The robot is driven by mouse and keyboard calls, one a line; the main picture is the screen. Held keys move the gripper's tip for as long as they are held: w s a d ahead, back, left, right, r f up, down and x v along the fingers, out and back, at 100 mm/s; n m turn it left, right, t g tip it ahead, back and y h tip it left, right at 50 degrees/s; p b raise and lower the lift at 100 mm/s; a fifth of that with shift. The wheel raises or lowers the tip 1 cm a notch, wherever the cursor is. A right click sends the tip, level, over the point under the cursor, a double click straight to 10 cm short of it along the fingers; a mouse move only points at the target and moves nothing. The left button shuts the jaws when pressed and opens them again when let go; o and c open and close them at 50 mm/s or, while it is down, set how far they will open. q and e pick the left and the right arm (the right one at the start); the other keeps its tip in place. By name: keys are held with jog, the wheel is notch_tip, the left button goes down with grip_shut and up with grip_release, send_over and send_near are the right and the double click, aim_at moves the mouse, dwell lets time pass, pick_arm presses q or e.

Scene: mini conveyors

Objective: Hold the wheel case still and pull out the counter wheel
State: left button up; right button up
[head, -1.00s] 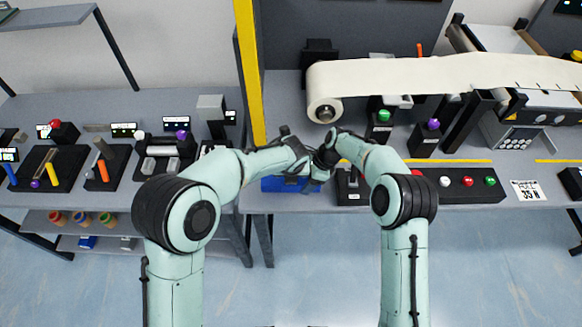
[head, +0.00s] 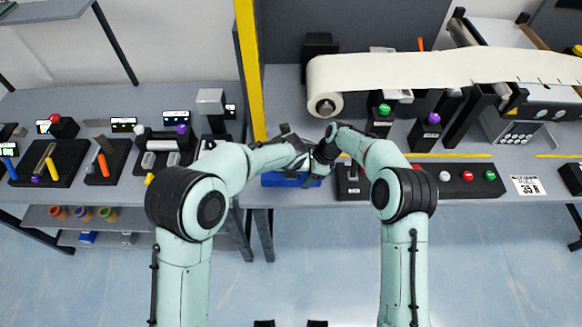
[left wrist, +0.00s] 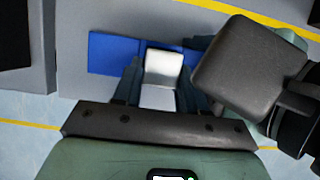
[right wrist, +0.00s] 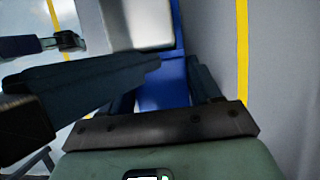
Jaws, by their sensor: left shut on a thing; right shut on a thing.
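My left gripper (head: 306,166) and right gripper (head: 322,165) meet close together at the front of the table, above a blue piece (head: 288,180). In the left wrist view, the left gripper's fingers (left wrist: 160,85) are shut on a white and grey block (left wrist: 164,66), which looks like the wheel case. The block also shows at the top of the right wrist view (right wrist: 152,22). The right gripper's fingers (right wrist: 168,85) are shut, with a blue surface (right wrist: 165,88) between them. The counter wheel in their grip is mostly hidden, and I cannot make out its shape.
A yellow post (head: 250,70) stands behind the grippers. A black lever box (head: 352,180) sits just right of them. A white paper roll (head: 325,103) feeds a belt behind. A button panel (head: 465,180) lies farther right.

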pick_arm(q)
jog(key=shift+r, duration=2.05)
pick_arm(e)
jog(key=shift+s+f, duration=0.25)
jog(key=shift+f, duration=0.1)
pick_arm(q)
jog(key=shift+r, duration=0.2)
grip_shut()
jog(key=shift+r, duration=0.95)
pick_arm(e)
jog(key=o, duration=1.3)
jog(key=shift+w+r, duration=0.1)
pick_arm(q)
jog(key=shift+w, duration=0.1)
pick_arm(e)
jog(key=shift+w, duration=0.1)
jog(key=shift+r, duration=0.1)
